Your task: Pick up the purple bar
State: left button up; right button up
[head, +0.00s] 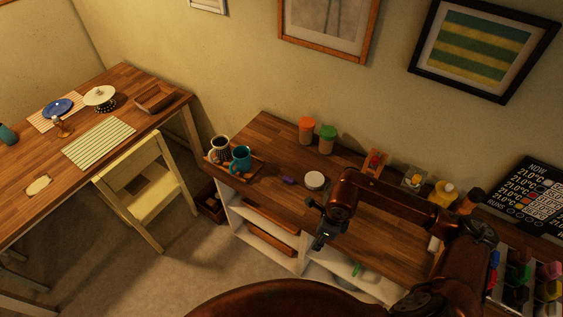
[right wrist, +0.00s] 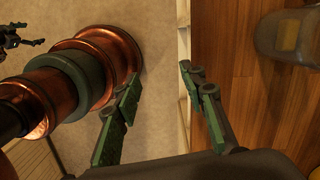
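The purple bar (head: 289,181) is a small, short piece lying on the wooden counter (head: 268,146) in the head view, between the teal mug and the white round lid. It does not show in the right wrist view. My right gripper (head: 323,238) hangs over the counter's front edge, to the right of the bar and nearer to me, apart from it. In the right wrist view my right gripper (right wrist: 165,112) has its two green-padded fingers spread with nothing between them. A small dark pronged shape at that view's left edge may be my left gripper; its fingers are unclear.
A patterned mug (head: 220,148) and a teal mug (head: 240,159) stand on a wooden tray left of the bar. The white round lid (head: 315,181) is to its right. Orange (head: 307,130) and green-lidded (head: 327,139) jars stand behind. A pale chair (head: 147,187) stands left.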

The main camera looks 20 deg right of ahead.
aim_at(287, 178)
jog(key=i, duration=1.05)
